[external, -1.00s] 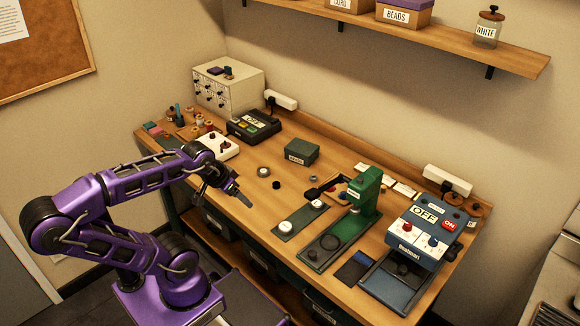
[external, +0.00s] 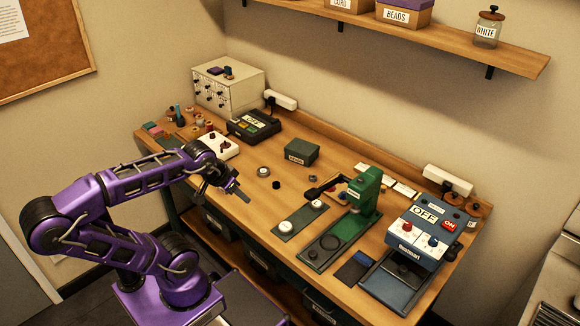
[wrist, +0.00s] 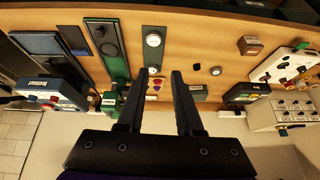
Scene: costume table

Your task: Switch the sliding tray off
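A blue and white machine (external: 418,235) stands at the right end of the bench, with an "OFF" sign, a red "ON" button (external: 450,225) and red and blue knobs on its front. A dark blue tray (external: 390,290) lies in front of and below it. In the wrist view the machine (wrist: 50,93) is at the far left, with the flat tray (wrist: 37,43) above it. My gripper (external: 241,192) is over the left-middle of the bench, well to the left of the machine. Its two fingers (wrist: 158,78) are apart with nothing between them.
A green press (external: 365,192) with a dark lever stands between my gripper and the machine. A black box with another "OFF" sign (external: 254,123), a white switch box (external: 218,146) and a green box (external: 301,152) stand behind. Small round parts lie on the bench.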

